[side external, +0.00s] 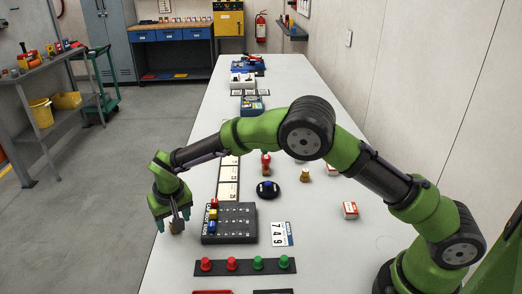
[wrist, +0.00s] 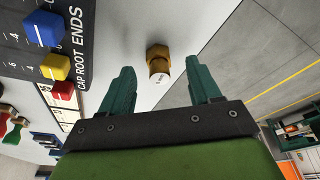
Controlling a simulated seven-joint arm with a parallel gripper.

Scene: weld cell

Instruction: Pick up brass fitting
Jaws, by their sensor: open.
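The brass fitting (wrist: 157,55) shows in the wrist view as a hexagonal gold piece with a pale, marked end face. It sits on the white bench close to its edge. My gripper (wrist: 158,76) is open, its two green fingers on either side of the fitting in that view, with visible gaps and no contact. In the side view my gripper (side external: 173,218) points down at the bench's left edge, beside the black block. A small brownish part of the fitting (side external: 177,227) shows there at the fingers, mostly hidden by them.
A black labelled block (side external: 231,238) with red, yellow and blue pegs stands just right of my gripper. A strip with red and green knobs (side external: 245,267) lies in front. A number card (side external: 282,234) lies to the right. The floor drops away left of the bench.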

